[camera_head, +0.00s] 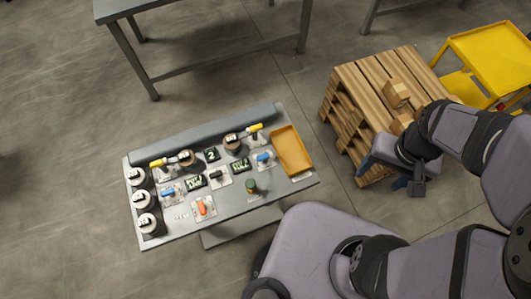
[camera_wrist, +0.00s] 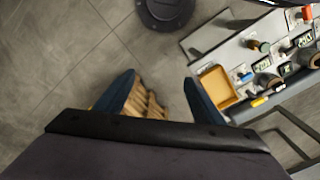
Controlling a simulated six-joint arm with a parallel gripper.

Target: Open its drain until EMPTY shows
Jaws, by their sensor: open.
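A grey panel table (camera_head: 235,200) carries several small levers and dark displays. An orange lever (camera_head: 202,208), a blue lever (camera_head: 168,192), a black lever (camera_head: 216,174) and a second blue lever (camera_head: 262,157) sit on pale plates. The displays (camera_head: 195,182) are too small to read, and I cannot tell which lever is the drain. Two brown-topped pots (camera_head: 231,140) have yellow handles. My gripper (camera_wrist: 159,78) is open and empty, its blue fingers apart. In the head view it hangs over the pallet, right of the table and apart from it.
A wooden pallet (camera_head: 368,75) with cardboard boxes (camera_head: 396,93) stands right of the table. A yellow cart (camera_head: 490,55) is at the upper right. A knob (camera_head: 251,186) stands upright near the front.

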